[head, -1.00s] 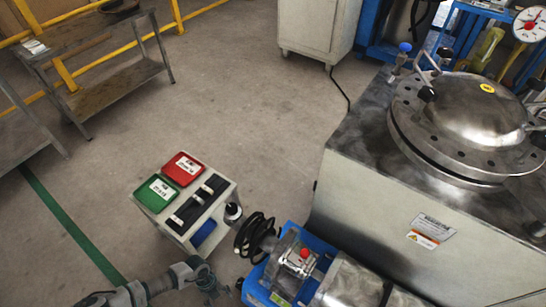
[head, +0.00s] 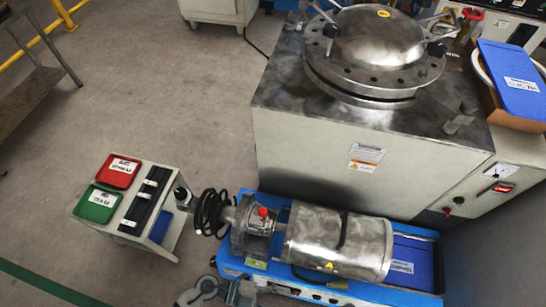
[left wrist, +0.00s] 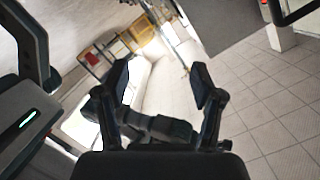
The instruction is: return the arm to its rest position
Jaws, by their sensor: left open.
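My left gripper (left wrist: 162,82) shows in the left wrist view with its two dark fingers spread apart and nothing between them. It points toward bright, blurred background and touches nothing that I can see. In the head view a grey part of my arm (head: 204,291) shows at the bottom edge, beside the blue bench's left end. The rest of that arm is out of the frame. My right gripper is in neither view.
A small cart with a red tray (head: 119,171) and green tray (head: 98,204) stands left. A blue bench (head: 232,262) carries a metal cylinder (head: 338,241). A large steel vessel (head: 375,40) tops the cabinet behind. Open floor (head: 150,95) lies behind the cart.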

